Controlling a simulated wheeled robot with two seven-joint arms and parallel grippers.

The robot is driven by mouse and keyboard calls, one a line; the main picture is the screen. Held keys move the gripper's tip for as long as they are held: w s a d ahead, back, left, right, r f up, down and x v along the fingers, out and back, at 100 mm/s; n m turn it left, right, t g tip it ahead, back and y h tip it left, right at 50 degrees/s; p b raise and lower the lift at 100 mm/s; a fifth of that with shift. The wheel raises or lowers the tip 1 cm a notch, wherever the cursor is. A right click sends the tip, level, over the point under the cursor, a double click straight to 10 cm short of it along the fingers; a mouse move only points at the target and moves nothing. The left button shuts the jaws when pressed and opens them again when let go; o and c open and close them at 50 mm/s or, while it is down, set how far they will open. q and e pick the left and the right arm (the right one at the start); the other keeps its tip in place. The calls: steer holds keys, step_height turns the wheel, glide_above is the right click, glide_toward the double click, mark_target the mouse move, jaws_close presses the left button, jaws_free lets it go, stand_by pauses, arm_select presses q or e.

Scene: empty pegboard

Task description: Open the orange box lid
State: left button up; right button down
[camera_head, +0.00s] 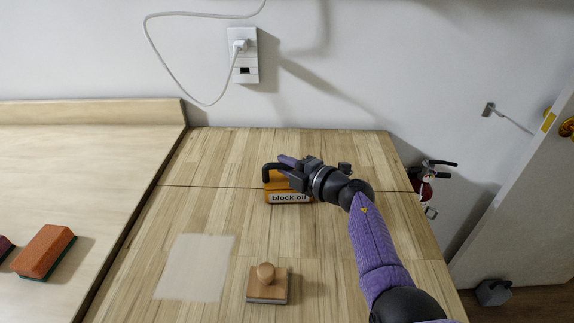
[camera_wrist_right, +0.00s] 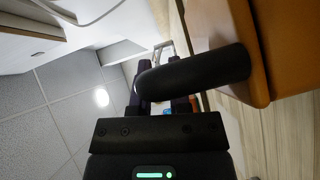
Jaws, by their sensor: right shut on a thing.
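The orange box (camera_head: 287,194) sits on the wooden table toward the back, with a white label on its front face. A black bent handle (camera_head: 268,168) shows at its upper left. My right gripper (camera_head: 284,165) is shut on this handle above the box, and the gripper and wrist hide much of the box's top. In the right wrist view the black handle (camera_wrist_right: 205,70) crosses the fingers and meets the orange surface (camera_wrist_right: 262,50) at right. Whether the lid is raised I cannot tell. My left gripper is not in view.
A wooden stamp-like block (camera_head: 267,285) with a round knob stands in front of the box. A pale square sheet (camera_head: 194,267) lies at its left. An orange-brown eraser (camera_head: 44,251) lies on the left board. A wall socket (camera_head: 243,62) with a cable is behind.

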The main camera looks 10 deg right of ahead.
steer(key=p, duration=0.1)
steer(key=r+m+g+p, duration=0.1)
steer(key=p, duration=0.1)
steer(key=shift+w+d+r+h, duration=0.15)
steer(key=shift+w+r+h, duration=0.1)
steer(key=shift+w+h, duration=0.1)
steer(key=shift+w+r+g, duration=0.15)
steer(key=shift+w+g, duration=0.05)
steer(key=shift+g, duration=0.1)
steer(key=shift+w+m+g+p, duration=0.2)
steer(key=shift+m+g+p, duration=0.1)
steer(key=shift+m, duration=0.1)
steer(key=shift+w+r+m+g+h+b, duration=0.15)
steer(key=shift+w+m+g+h+b, duration=0.15)
steer(key=shift+w+g+b, duration=0.1)
steer(key=shift+w+d+r+b, duration=0.1)
steer(key=shift+w+r+b, duration=0.15)
steer(key=shift+w+b, duration=0.5)
steer(key=shift+r+b, duration=0.2)
steer(key=shift+b, duration=0.1)
steer(key=c, duration=0.6)
jaws_free()
